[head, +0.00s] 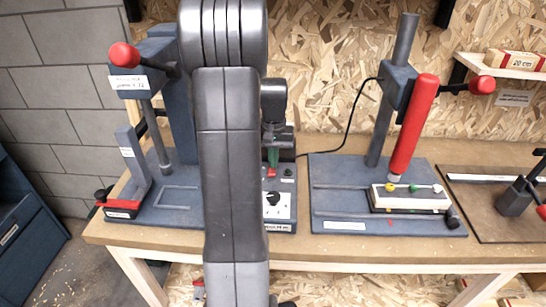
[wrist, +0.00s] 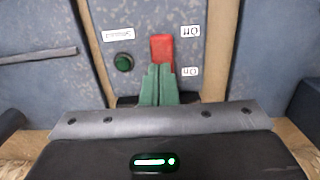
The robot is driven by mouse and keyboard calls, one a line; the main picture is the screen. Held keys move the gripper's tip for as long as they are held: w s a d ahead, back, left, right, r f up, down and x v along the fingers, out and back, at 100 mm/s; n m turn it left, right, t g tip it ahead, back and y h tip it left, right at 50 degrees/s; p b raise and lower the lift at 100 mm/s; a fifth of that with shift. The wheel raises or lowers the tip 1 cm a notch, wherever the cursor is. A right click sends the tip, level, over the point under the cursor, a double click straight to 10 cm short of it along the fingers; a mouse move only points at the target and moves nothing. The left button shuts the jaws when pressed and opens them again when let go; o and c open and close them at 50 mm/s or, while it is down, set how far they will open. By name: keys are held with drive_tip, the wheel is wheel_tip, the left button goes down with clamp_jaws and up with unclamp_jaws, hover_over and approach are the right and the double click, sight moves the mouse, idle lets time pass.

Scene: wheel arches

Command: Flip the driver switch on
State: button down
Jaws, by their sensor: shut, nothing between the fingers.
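The red switch (wrist: 162,46) sits on a grey panel between small white labels in the wrist view; their print is too small to read surely. In the head view a little of the red switch (head: 271,173) shows just below my gripper (head: 272,158). My gripper (wrist: 159,68) is shut and empty, its green fingers side by side. The fingertips overlap the lower part of the switch in the wrist view; I cannot tell whether they touch it. The red driver (head: 412,125) hangs tilted on its stand at the right.
A dark green round button or lamp (wrist: 123,62) is left of the switch. Below the switch in the head view is a white dial plate (head: 277,206) with a black knob. A lever press (head: 162,80) stands left, and a block with coloured pegs (head: 410,198) lies under the driver.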

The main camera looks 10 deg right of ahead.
drive_tip(key=shift+s+a+f, duration=0.1)
drive_tip(key=shift+s+f, duration=0.2)
drive_tip(key=shift+f, duration=0.25)
drive_tip(key=shift+s+a+f, duration=0.1)
drive_tip(key=shift+s, duration=0.45)
drive_tip(key=r+p, duration=0.1)
drive_tip(key=r, duration=0.1)
drive_tip(key=r+p, duration=0.1)
drive_tip(key=r, duration=0.1)
drive_tip(key=w+r+p, duration=0.1)
drive_tip(key=r+p, duration=0.1)
wheel_tip(320, 180, up, 9)
drive_tip(key=b, duration=0.1)
drive_tip(key=shift+w+d+r+b, duration=0.2)
drive_tip(key=shift+w+d+b, duration=0.05)
drive_tip(key=shift+w+b, duration=0.15)
drive_tip(key=shift+f, duration=0.1)
